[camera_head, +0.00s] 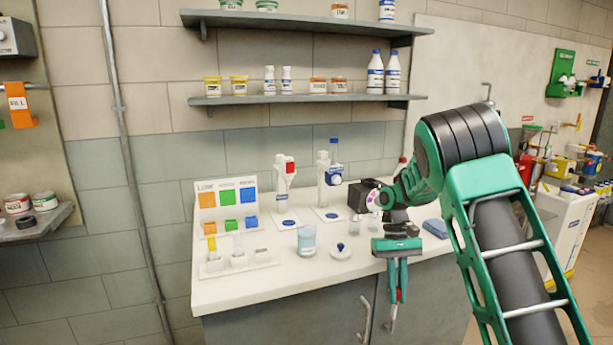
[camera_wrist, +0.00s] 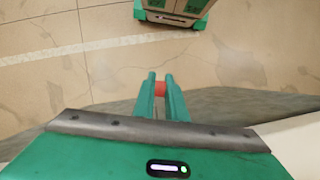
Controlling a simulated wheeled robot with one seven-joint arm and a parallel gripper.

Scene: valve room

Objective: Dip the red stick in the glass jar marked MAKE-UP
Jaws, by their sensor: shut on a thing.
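My gripper (camera_head: 397,288) points down in front of the counter's front edge in the head view. It is shut on the red stick (camera_head: 400,296), of which only a small red part shows between the fingers. The red part also shows between the fingertips in the wrist view (camera_wrist: 160,89). A glass jar with pale blue liquid (camera_head: 307,241) stands on the counter, left of my gripper and apart from it. Two small clear glass vessels (camera_head: 355,226) stand farther back. I cannot read MAKE-UP on any of them.
A white counter (camera_head: 240,292) carries a small white dish (camera_head: 341,252), a colour chart (camera_head: 227,196), a rack of tubes (camera_head: 238,262) and two dispensers (camera_head: 284,180). A blue block (camera_head: 435,228) lies at the right. Wall shelves (camera_head: 300,98) hang above. The counter's front strip is clear.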

